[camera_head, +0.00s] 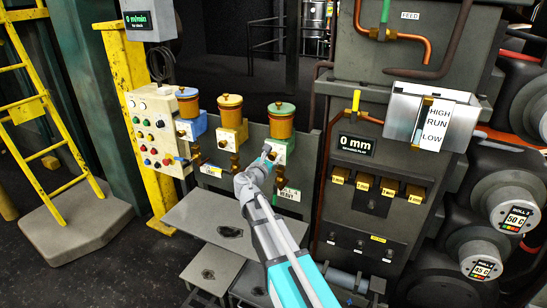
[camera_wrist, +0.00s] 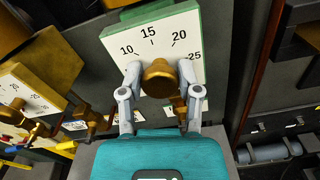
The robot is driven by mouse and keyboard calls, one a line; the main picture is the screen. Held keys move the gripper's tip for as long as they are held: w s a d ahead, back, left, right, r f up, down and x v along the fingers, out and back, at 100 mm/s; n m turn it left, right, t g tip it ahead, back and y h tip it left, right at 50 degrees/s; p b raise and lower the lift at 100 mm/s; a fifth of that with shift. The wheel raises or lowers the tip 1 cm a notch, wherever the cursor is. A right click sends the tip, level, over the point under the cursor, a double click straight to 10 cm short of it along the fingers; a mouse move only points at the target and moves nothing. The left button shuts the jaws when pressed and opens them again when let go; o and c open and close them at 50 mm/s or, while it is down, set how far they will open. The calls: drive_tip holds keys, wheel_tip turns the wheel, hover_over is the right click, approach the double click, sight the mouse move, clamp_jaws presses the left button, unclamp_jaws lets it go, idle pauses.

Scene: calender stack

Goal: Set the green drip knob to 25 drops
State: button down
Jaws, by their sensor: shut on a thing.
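The green drip unit (camera_head: 281,125) has a green lid, an amber cup and a green-edged white dial plate; it is the rightmost of three. In the wrist view its dial plate (camera_wrist: 190,30) reads 10, 15, 20 and 25 from left to right. The round brass drip knob (camera_wrist: 158,78) sits below the numbers. My gripper (camera_wrist: 159,75) is shut on the knob, one grey finger on each side. Any pointer on the knob cannot be made out. In the head view my gripper (camera_head: 267,158) covers most of the knob and part of the plate.
A yellow drip unit (camera_head: 231,115) and a blue one (camera_head: 188,108) stand to the left, with brass valves below. The yellow unit's plate (camera_wrist: 28,88) is close on the left in the wrist view. A grey table (camera_head: 200,215) lies below. A machine cabinet (camera_head: 375,150) stands to the right.

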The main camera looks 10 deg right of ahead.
drive_tip(key=m, duration=0.5)
drive_tip(key=shift+s+d+f, duration=0.1)
drive_tip(key=shift+s+d, duration=0.05)
drive_tip(key=m, duration=0.6)
drive_tip(key=shift+f, duration=0.1)
drive_tip(key=m, duration=0.5)
drive_tip(key=shift+s, duration=0.1)
drive_tip(key=m, duration=0.4)
drive_tip(key=shift+f+m, duration=0.1)
drive_tip(key=shift+m, duration=0.3)
drive_tip(key=m, duration=0.5)
drive_tip(key=shift+b, duration=0.3)
drive_tip(key=m, duration=0.5)
drive_tip(key=shift+w+m, duration=0.25)
drive_tip(key=shift+m, duration=0.15)
drive_tip(key=m, duration=0.5)
drive_tip(key=shift+a, duration=0.2)
drive_tip(key=m, duration=0.5)
drive_tip(key=shift+m, duration=0.3)
